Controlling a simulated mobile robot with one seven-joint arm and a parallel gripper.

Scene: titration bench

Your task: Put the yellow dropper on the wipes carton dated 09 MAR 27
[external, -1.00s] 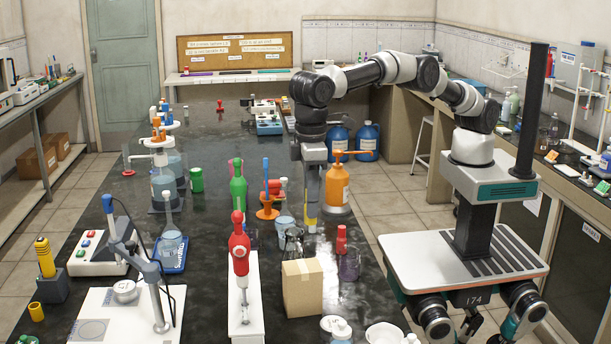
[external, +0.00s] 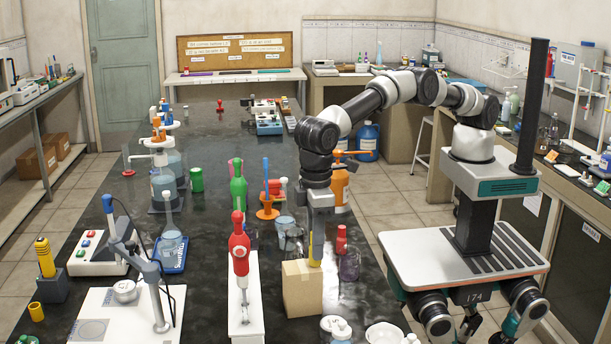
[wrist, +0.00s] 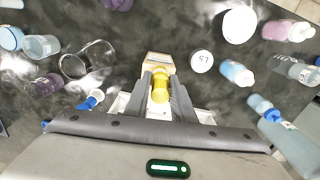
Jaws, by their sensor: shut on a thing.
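My gripper (external: 318,238) points down and is shut on the yellow dropper (external: 316,252), which hangs upright between the fingers. In the external view the dropper's lower end overlaps the right part of the top of a plain brown carton (external: 301,292); I cannot tell whether it touches. In the wrist view the yellow dropper (wrist: 159,90) sits between the grey fingers (wrist: 160,95), with a pale, orange-edged box face (wrist: 159,63) just beyond it. No date is readable on the carton, so I cannot tell whether it is the named one.
A red-capped bottle (external: 341,239) and a purple beaker (external: 349,267) stand close right of the carton. A glass beaker (external: 287,235) stands behind it. A red bottle (external: 239,246) on a white stand is left. Round lids (external: 331,324) and a white dish (external: 384,335) lie in front.

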